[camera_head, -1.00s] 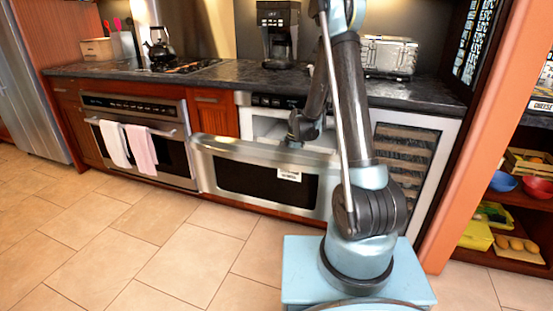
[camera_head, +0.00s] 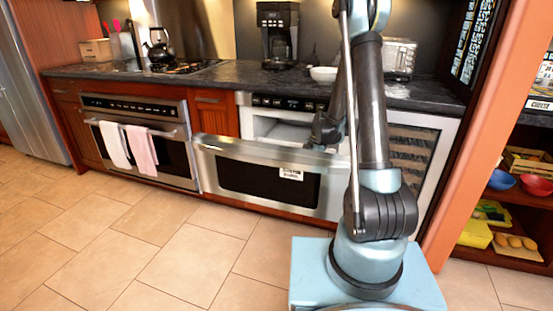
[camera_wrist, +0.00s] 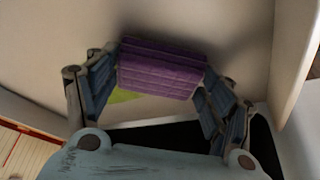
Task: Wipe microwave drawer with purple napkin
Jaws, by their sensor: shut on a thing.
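The microwave drawer (camera_head: 268,176) is pulled open below the counter in the head view. Its pale inside (camera_head: 282,131) shows behind the steel front. My gripper (camera_wrist: 162,75) is shut on the purple napkin (camera_wrist: 160,68), a folded block between its two fingers in the wrist view. The pale drawer interior (camera_wrist: 215,28) surrounds the napkin there. A yellow-green patch (camera_wrist: 122,96) shows just below the napkin; I cannot tell what it is. In the head view my arm covers the drawer's right part, and the napkin is not visible.
The counter (camera_head: 225,72) above holds a coffee maker (camera_head: 278,35), a white bowl (camera_head: 323,74) and a toaster (camera_head: 400,58). An oven (camera_head: 145,140) with two towels is at left. Open shelves (camera_head: 520,210) stand at right. The tiled floor in front is clear.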

